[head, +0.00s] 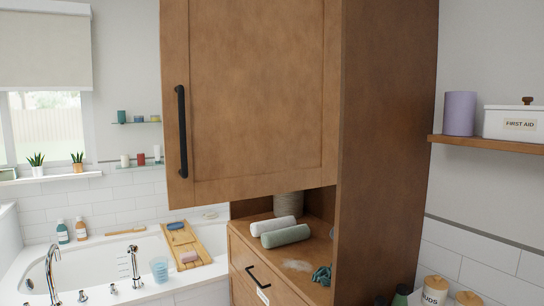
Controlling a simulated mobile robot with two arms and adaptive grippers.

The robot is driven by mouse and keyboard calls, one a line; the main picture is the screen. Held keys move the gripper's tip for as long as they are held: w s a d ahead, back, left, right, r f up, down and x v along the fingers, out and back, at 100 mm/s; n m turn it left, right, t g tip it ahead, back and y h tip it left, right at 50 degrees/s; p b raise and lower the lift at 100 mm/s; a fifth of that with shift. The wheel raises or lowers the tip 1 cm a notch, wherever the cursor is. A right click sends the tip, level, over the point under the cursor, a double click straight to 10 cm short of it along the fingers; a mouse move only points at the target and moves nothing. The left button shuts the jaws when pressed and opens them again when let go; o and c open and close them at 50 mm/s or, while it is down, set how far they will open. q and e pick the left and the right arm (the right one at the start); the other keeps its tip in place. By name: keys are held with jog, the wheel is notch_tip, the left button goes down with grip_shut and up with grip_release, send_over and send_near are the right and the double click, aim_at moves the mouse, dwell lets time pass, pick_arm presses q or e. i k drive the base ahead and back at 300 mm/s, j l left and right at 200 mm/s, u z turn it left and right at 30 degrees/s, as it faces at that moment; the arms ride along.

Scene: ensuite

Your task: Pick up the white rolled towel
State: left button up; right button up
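The white rolled towel (273,225) lies on its side on the open shelf of a wooden cabinet. A grey-green rolled towel (286,236) lies just in front of it, close alongside. A beige ribbed cylinder (289,204) stands behind them, its upper part hidden by the cabinet door. Neither of my grippers shows in the head view.
The upper cabinet door (250,90) with a black handle hangs over the shelf (265,265). A crumpled teal cloth (322,275) and a whitish patch lie at the shelf front. A bathtub (100,262) with a wooden tray (203,243) is left; a wall shelf (490,143) is right.

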aim_at(257, 229)
jog(key=j+z, duration=0.1)
jog(key=z, duration=0.4)
jog(key=i+j+z, duration=0.2)
jog(key=j, duration=0.2)
jog(key=i+j+z, duration=0.2)
jog(key=j, duration=0.25)
jog(key=i+j+z, duration=0.1)
jog(key=j+z, duration=0.15)
jog(key=j, duration=0.2)
jog(key=j+z, duration=0.2)
jog(key=j, duration=0.3)
jog(key=i, duration=0.05)
